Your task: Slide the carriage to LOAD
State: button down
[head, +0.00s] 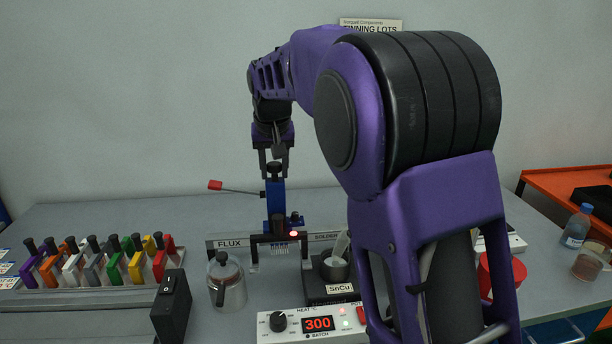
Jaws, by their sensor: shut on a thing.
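The carriage is a blue upright (276,200) with a black knob on top, standing over the rail (250,239) in the head view. The rail carries the labels FLUX at left and SOLDER at right, and the carriage stands between these two words. I cannot see a LOAD label; my arm covers the right part of the rail. My gripper (274,165) points down with its fingers on either side of the black knob, shut on it. A thin rod with a red end (215,185) sticks out to the left of the carriage.
A glass jar (226,282) stands in front of FLUX, and a solder pot (335,268) in front of SOLDER. A heat controller (312,324) reads 300. A black switch box (171,307) and a rack of coloured clamps (95,295) are at left. A bottle (576,226) stands at right.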

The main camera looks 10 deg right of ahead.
jog(key=c, duration=0.5)
grip_release()
jog(key=shift+r, duration=0.15)
notch_tip(320, 180, up, 7)
jog(key=p, duration=0.6)
